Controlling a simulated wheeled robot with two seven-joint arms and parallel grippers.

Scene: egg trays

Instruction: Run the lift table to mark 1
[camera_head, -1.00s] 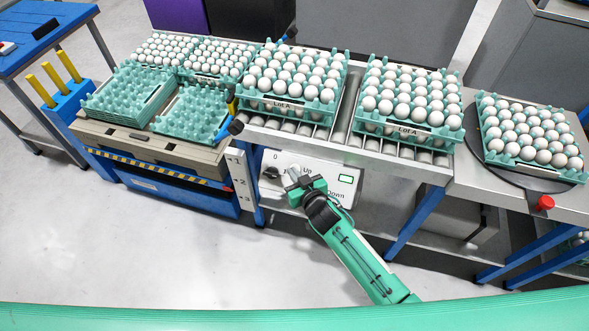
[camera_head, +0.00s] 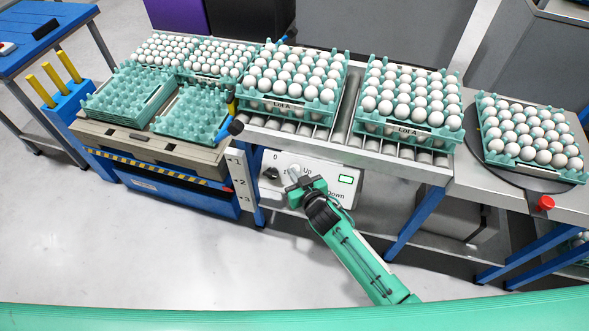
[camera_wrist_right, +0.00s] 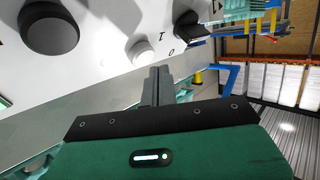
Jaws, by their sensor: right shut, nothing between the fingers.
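The lift table (camera_head: 150,146) stands at the left, its beige platform carrying egg trays above a blue base. A post with marks 1, 2 and 3 (camera_head: 240,176) stands at its right; the platform edge looks near the top mark, but the exact level is hard to tell. The control panel (camera_head: 345,168) has a black rotary switch (camera_wrist_right: 187,22), a white Up button (camera_wrist_right: 141,52) and a black button (camera_wrist_right: 50,28). My right gripper (camera_wrist_right: 157,78) is shut and empty, its tips just in front of the white button, apparently apart from it. My left gripper is out of view.
A roller conveyor (camera_head: 300,132) above the panel carries two Lot A egg stacks. A turntable (camera_head: 490,160) with another tray and a red button (camera_head: 545,203) are at the right. A blue holder with yellow posts (camera_head: 66,98) stands left. The floor before the panel is clear.

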